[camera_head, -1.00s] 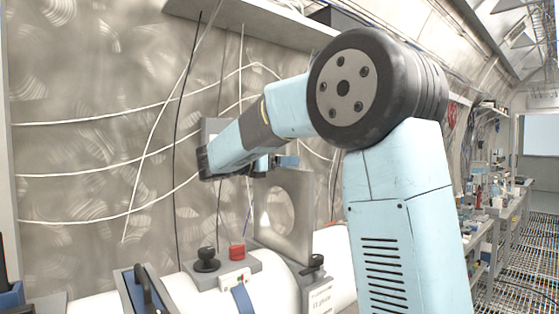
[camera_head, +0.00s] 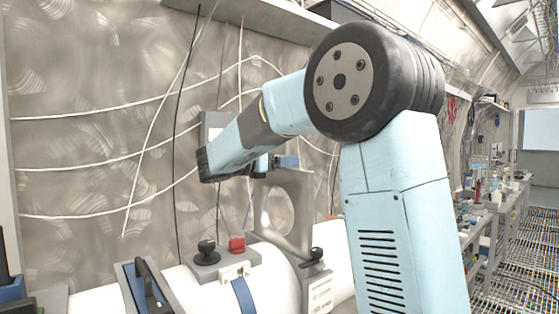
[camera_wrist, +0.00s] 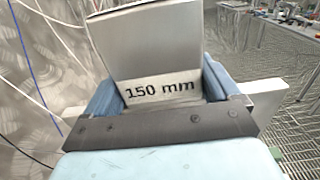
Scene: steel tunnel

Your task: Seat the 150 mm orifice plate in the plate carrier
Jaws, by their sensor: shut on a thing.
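The 150 mm orifice plate (camera_head: 297,184) is a grey square plate with a round hole, upright over the white pipe in the head view. My gripper (camera_head: 285,162) is shut on its top edge. In the wrist view the plate's "150 mm" label (camera_wrist: 160,90) shows between the blue fingers of my gripper (camera_wrist: 160,82). The plate carrier appears to be the grey fitting (camera_head: 222,266) on the pipe, with black knobs and a red knob. The plate's lower edge is close to this fitting. I cannot tell whether it is inside a slot or above it.
The white pipe (camera_head: 262,300) runs along the wall, with a blue strap and a white label (camera_head: 320,294). A blue-grey bracket with a black handle (camera_head: 148,288) is at the left. Loose cables hang on the wall behind. A cluttered bench (camera_head: 490,215) stands far right.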

